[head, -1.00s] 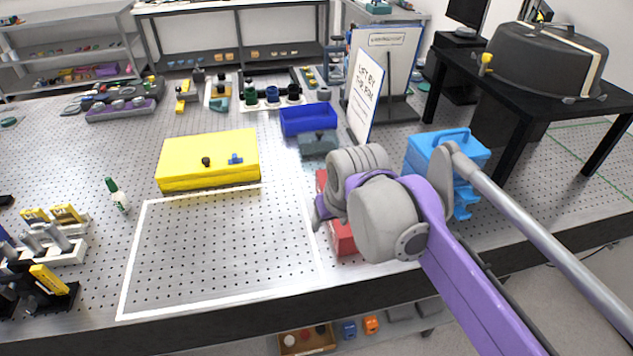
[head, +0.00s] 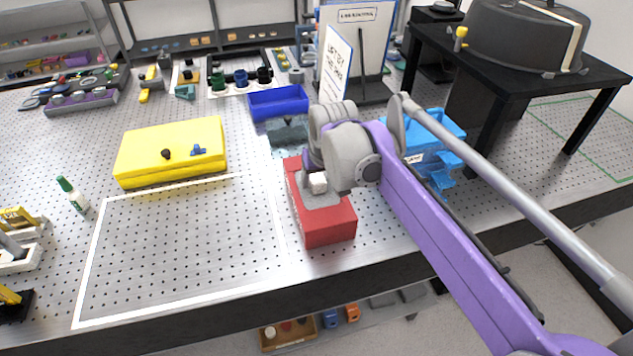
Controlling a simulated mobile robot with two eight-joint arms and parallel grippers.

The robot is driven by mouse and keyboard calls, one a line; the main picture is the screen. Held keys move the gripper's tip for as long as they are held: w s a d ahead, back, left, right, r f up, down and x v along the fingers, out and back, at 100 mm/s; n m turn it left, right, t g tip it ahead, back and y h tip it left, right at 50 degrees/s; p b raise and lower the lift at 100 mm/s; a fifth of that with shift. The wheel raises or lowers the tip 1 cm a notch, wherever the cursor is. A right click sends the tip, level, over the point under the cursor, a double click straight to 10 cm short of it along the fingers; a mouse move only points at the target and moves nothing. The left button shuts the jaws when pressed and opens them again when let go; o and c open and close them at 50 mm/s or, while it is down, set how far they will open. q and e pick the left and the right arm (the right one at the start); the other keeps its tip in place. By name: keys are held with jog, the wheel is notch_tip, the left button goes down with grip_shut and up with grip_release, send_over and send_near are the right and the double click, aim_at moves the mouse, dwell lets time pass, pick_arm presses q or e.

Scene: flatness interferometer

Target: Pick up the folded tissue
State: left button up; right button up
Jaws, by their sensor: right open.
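The folded tissue (head: 318,183) looks like a small white block at the top of a red box (head: 327,222) with a grey patch on its upper face. My right gripper (head: 313,175) is over the box, right at the tissue, pointing down. It is open, and its fingers are partly hidden behind my grey wrist. I cannot tell whether the fingers touch the tissue. My left gripper is not in view.
A yellow case (head: 172,152) lies left of the box, behind a white-outlined clear area of the table. A blue tray (head: 279,102) and a standing sign (head: 335,75) are behind.

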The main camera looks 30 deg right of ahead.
aim_at(318, 180)
jog(key=shift+w+f, duration=0.2)
jog(key=shift+f, duration=0.3)
grip_shut()
notch_tip(318, 180, up, 10)
jog(key=shift+r+p, duration=0.1)
jog(key=shift+p, duration=0.4)
